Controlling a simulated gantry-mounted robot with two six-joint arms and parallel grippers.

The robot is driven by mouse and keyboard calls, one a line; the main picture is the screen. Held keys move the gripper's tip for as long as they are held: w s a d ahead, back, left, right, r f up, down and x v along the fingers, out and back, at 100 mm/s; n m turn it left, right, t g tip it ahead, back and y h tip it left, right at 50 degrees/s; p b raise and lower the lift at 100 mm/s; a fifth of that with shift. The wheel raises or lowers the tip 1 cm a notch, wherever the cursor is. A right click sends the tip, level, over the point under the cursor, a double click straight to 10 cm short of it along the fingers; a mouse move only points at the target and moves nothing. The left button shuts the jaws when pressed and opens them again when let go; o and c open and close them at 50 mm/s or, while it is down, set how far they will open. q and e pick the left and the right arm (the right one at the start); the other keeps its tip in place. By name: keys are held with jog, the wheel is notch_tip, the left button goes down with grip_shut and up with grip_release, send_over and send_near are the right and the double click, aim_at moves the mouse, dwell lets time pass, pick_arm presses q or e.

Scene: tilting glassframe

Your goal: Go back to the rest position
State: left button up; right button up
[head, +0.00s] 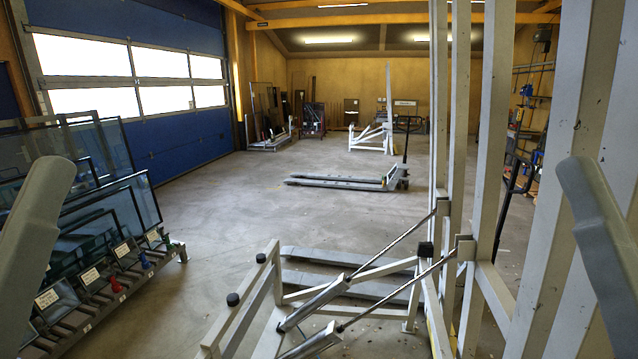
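The head view shows a workshop hall with a white metal tilting frame (471,170) close in front of me, right of the middle. Its uprights stand tall and run out of the top of the picture. Its low base bars (243,307) carry black round pads. Two slanted struts (372,288) join the base to the uprights. Grey links of my arms show at the left and right edges. Neither of my grippers is in the picture, so what they hold or touch is hidden.
Glass panes on a rack (180,252) stand at the left. A pallet jack (345,181) is on the open floor beyond the frame. A white stand (371,138) is farther back. A blue door (185,138) with windows fills the left wall. The middle floor is largely clear.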

notch_tip(320, 180, up, 20)
jog(key=p, duration=1.6)
jog(key=shift+r+p, duration=0.2)
jog(key=shift+p, duration=0.15)
notch_tip(320, 180, down, 56)
jog(key=b, duration=5.6)
notch_tip(320, 180, up, 56)
jog(key=p, duration=5.6)
jog(key=shift+r, duration=0.2)
